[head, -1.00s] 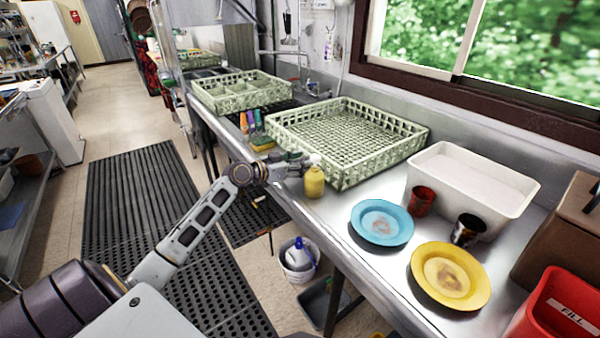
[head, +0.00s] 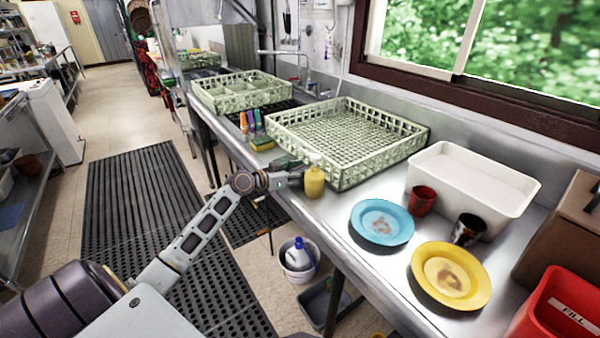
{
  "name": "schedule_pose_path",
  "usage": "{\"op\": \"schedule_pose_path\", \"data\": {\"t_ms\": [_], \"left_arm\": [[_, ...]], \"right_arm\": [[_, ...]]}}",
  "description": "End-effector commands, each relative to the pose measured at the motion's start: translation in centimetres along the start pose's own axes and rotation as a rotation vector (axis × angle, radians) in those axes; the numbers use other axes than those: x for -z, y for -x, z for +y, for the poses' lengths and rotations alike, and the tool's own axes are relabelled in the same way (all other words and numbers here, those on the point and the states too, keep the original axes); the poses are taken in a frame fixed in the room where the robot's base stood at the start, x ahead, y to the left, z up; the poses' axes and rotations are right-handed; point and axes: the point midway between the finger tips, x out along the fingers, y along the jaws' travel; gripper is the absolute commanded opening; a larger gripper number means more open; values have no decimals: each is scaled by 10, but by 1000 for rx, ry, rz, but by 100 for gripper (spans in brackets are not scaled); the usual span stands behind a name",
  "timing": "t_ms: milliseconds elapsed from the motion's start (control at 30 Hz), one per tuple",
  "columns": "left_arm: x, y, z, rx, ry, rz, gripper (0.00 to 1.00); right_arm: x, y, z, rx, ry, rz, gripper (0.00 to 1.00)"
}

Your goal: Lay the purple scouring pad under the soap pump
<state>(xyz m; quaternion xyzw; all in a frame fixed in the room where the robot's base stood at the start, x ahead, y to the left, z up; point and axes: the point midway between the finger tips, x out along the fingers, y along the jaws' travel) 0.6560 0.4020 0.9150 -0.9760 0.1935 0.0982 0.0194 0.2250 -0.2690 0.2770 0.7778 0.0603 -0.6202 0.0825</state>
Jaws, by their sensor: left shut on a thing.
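The soap pump (head: 314,182) is a yellow bottle with a pale pump head, standing upright near the front edge of the steel counter. My left gripper (head: 296,175) reaches in from the left at the bottle's side and is shut on it, though the fingertips are small and partly hidden. A small purple item (head: 250,120), possibly the scouring pad, stands among several coloured upright items at the counter's left part; it is too small to be sure. My right gripper is not in view.
A green rack (head: 345,145) stands behind the pump, with another rack (head: 240,92) farther left. A yellow-green sponge (head: 262,144) lies nearby. Right are a blue plate (head: 381,222), yellow plate (head: 450,276), two cups and a white tub (head: 470,190). Bare counter lies between pump and blue plate.

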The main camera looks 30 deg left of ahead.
Motion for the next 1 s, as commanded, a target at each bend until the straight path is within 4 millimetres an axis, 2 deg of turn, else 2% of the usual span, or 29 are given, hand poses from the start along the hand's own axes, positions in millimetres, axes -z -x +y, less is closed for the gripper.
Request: {"op": "schedule_pose_path", "data": {"t_ms": [200, 233, 300, 833, 1000], "left_arm": [[-2, 0, 0, 0, 0, 0, 37], [-2, 0, 0, 0, 0, 0, 52], [-1, 0, 0, 0, 0, 0, 58], [1, 0, 0, 0, 0, 0, 58], [-1, 9, 0, 0, 1, -1, 58]], "right_arm": [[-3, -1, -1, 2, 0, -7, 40], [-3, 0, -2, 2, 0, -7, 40], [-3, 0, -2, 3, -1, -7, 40], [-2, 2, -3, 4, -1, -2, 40], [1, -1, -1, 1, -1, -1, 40]]}}
